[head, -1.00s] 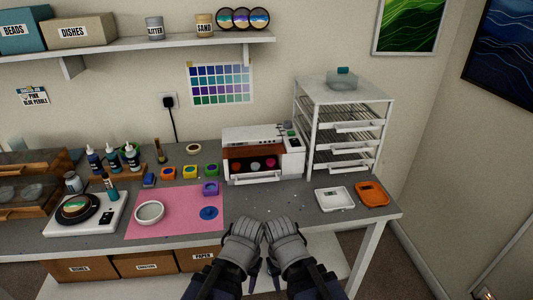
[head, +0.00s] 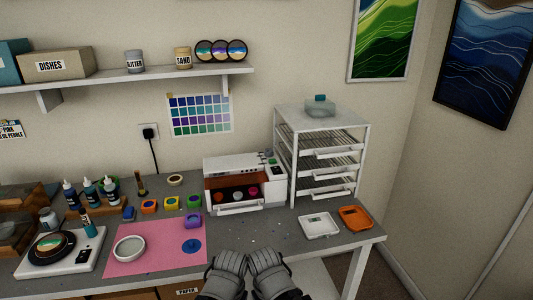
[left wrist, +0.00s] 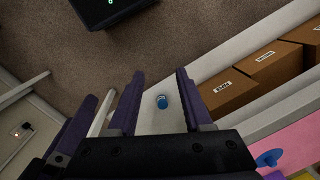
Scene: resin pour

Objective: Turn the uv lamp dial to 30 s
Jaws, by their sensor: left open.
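The uv lamp (head: 216,173) is a white box with a brown window at the back of the bench, with several coloured round pieces inside. Its top right corner carries small controls (head: 270,160), too small to read as a dial or setting. My left gripper (head: 228,264) and right gripper (head: 267,264) hang side by side at the bottom of the head view, in front of the bench and well short of the lamp. In the left wrist view my left gripper (left wrist: 160,76) is open, its purple fingers apart and empty.
A white rack (head: 322,112) stands right of the lamp. A pink mat (head: 150,255) with a dish (head: 129,249) is at left. The bench before the lamp is mostly clear, with small specks.

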